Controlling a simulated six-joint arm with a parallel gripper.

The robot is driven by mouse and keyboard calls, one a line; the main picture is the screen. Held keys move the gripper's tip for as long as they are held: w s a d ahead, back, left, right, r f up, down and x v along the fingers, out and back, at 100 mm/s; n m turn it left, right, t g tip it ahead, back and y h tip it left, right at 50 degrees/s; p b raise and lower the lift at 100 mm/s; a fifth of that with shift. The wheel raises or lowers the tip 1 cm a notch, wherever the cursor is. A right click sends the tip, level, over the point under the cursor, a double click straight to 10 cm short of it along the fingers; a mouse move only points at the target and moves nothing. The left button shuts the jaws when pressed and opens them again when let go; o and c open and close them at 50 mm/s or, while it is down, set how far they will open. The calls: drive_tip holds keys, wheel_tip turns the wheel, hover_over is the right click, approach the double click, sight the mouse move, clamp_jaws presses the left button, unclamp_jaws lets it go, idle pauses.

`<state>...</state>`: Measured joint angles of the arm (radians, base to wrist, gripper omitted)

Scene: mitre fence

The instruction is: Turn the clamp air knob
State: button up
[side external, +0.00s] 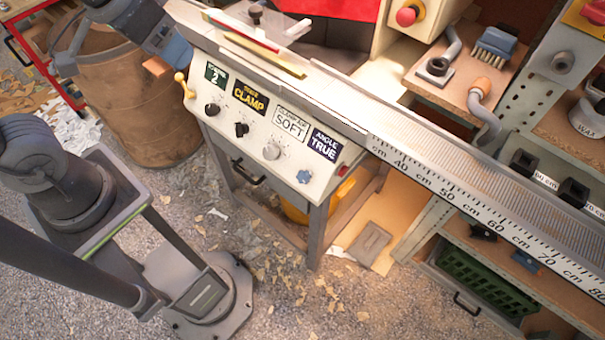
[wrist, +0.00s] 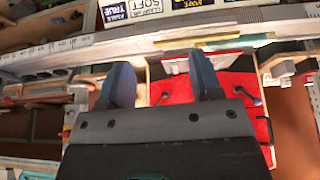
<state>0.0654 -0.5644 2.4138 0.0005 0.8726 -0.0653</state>
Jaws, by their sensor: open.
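The clamp air knob (side external: 272,151) is a round light-grey knob on the sloping white panel, below the white label reading CLAMP AIR SOFT (side external: 290,122). In the wrist view the SOFT label (wrist: 146,8) shows upside down at the top edge, and the knob is out of frame. My gripper (wrist: 163,76) has its two blue fingers apart with nothing between them. Its fingers overlap the fence rail and red surface in that view. In the side view my arm's end is at the upper left, clear of the knob; the fingertips are hard to make out.
Two dark knobs (side external: 241,129) sit left of the clamp air knob, and a blue knob (side external: 304,176) sits right. A yellow lever (side external: 182,84) sticks out at the panel's left end. The ruled fence (side external: 480,205) runs right. A red stop button (side external: 406,16) stands behind.

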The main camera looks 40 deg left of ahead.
drive_tip(key=w+d+f+g, duration=0.2)
drive_tip(key=w+d+f, duration=0.2)
drive_tip(key=w+d, duration=0.15)
drive_tip(key=g, duration=0.3)
hover_over(302, 178)
wheel_tip(302, 178, down, 16)
drive_tip(key=f, duration=0.1)
wheel_tip(302, 178, down, 12)
drive_tip(key=shift+f, duration=0.25)
drive_tip(key=shift+y, duration=0.3)
drive_tip(key=c, duration=0.9)
